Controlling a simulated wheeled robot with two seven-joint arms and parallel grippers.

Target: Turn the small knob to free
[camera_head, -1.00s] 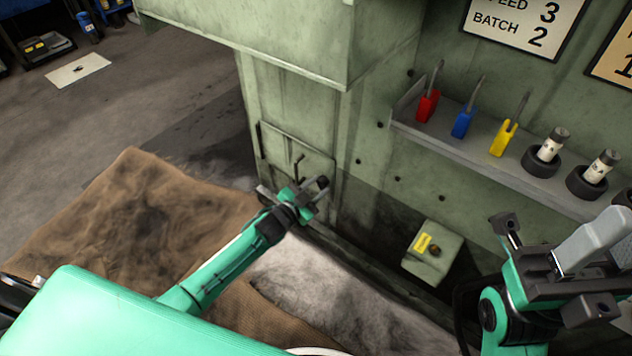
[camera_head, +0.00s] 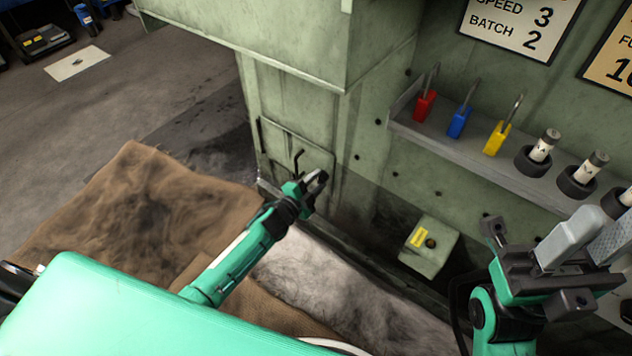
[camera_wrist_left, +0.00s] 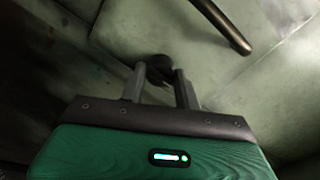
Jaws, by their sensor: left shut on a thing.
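The small knob (camera_wrist_left: 158,65) is a dark round piece on the green machine panel, between my left fingertips in the left wrist view. My left gripper (camera_wrist_left: 161,80) is shut on it. In the head view my left gripper (camera_head: 317,182) is against the low green panel, and its fingers hide the knob. A dark bent handle (camera_head: 298,160) stands just above the gripper; a bronze rod (camera_wrist_left: 222,25) crosses the upper right of the wrist view. My right gripper (camera_head: 540,262) is at the lower right, away from the panel; its jaw state is unclear.
A shelf (camera_head: 450,143) holds red (camera_head: 425,106), blue (camera_head: 460,122) and yellow (camera_head: 497,138) padlocks and white cylinders in black cups. A green box (camera_head: 430,245) with a yellow label sits below. Brown cloth (camera_head: 140,210) lies at the left.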

